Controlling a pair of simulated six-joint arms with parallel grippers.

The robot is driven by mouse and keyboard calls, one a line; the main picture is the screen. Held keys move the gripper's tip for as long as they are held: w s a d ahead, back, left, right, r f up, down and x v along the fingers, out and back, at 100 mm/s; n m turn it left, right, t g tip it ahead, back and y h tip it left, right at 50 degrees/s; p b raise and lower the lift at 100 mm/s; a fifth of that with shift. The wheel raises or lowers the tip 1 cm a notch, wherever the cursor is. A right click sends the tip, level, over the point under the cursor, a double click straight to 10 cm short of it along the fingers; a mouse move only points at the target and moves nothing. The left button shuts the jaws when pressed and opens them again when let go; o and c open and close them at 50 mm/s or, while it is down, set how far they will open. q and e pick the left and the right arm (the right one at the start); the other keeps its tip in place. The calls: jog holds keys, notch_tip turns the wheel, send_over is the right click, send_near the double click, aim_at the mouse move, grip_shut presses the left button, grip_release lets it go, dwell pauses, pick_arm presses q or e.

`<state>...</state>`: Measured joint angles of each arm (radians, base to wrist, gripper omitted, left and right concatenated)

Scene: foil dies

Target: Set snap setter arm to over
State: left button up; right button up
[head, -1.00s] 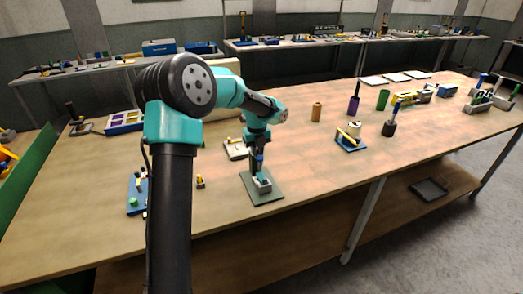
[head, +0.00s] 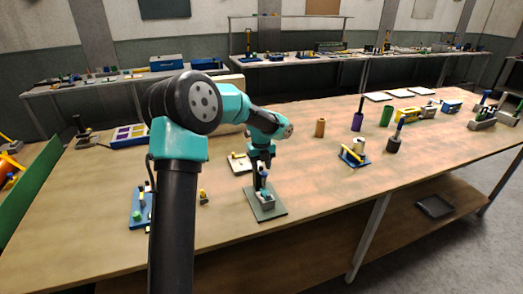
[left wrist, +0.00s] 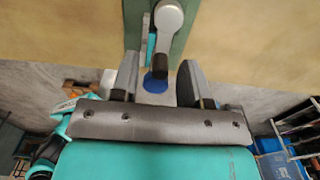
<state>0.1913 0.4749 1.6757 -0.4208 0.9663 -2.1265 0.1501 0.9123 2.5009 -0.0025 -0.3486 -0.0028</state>
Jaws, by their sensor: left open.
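The snap setter (head: 266,197) stands on a dark green plate (head: 268,210) near the table's front edge, below my left arm. In the left wrist view its grey arm (left wrist: 168,20) has a rounded head and a dark end, and a blue round part (left wrist: 155,86) shows below that. My left gripper (head: 262,172) is directly above the snap setter. In the left wrist view its two fingers (left wrist: 160,72) are open, one on each side of the dark end, with gaps visible. I cannot tell how far the arm is swung. My right gripper is not in view.
A pale board with a small yellow part (head: 240,162) lies just behind. A blue fixture (head: 354,154) stands to the right. The table front right of the green plate is clear.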

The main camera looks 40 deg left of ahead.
aim_at(261, 166)
pick_arm(q)
notch_tip(261, 166, up, 17)
dwell(0.5)
dwell(0.4)
